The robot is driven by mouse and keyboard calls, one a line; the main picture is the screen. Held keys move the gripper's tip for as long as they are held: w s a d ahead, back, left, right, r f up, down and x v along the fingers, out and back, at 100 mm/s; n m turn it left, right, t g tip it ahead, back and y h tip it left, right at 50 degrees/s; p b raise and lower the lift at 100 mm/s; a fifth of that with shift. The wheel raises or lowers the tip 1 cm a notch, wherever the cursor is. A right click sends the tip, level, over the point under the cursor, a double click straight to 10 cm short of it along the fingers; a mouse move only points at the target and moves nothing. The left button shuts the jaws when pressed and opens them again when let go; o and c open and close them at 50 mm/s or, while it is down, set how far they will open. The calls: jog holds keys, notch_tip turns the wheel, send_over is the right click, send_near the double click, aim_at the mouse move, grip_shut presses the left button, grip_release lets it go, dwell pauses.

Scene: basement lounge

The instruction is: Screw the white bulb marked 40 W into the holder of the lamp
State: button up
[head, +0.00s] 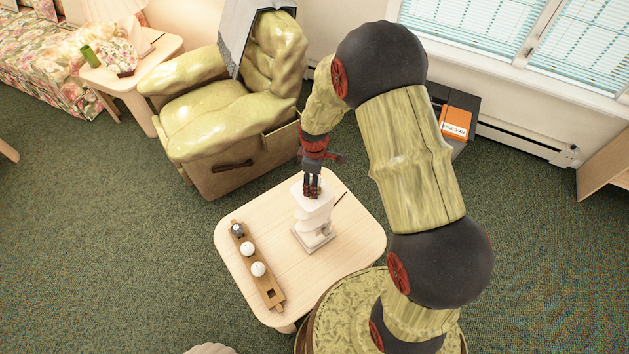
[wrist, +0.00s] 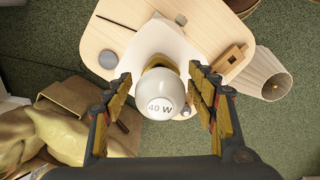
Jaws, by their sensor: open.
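The white bulb marked 40 W (wrist: 160,94) is between my fingers in the wrist view, its marked round end toward the camera. My gripper (wrist: 163,95) is open, with a finger on each side of the bulb and gaps visible between. In the head view my gripper (head: 313,190) points down over the top of the white lamp (head: 314,213), which stands on the small table. The bulb's lower end is hidden, so I cannot tell how deep it sits in the holder. The lamp's white body (wrist: 158,42) shows behind the bulb in the wrist view.
A wooden rack (head: 264,283) on the table (head: 355,235) holds two white bulbs (head: 248,248) and a grey item (head: 238,230); its front square socket is empty. A dark stick (head: 341,199) lies beside the lamp. A green armchair (head: 215,115) stands close behind. A pleated shade (wrist: 262,74) is beyond the table.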

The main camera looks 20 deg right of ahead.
jog(key=shift+o, duration=0.5)
jog(key=shift+r, duration=0.15)
jog(key=shift+r, duration=0.35)
notch_tip(320, 180, up, 11)
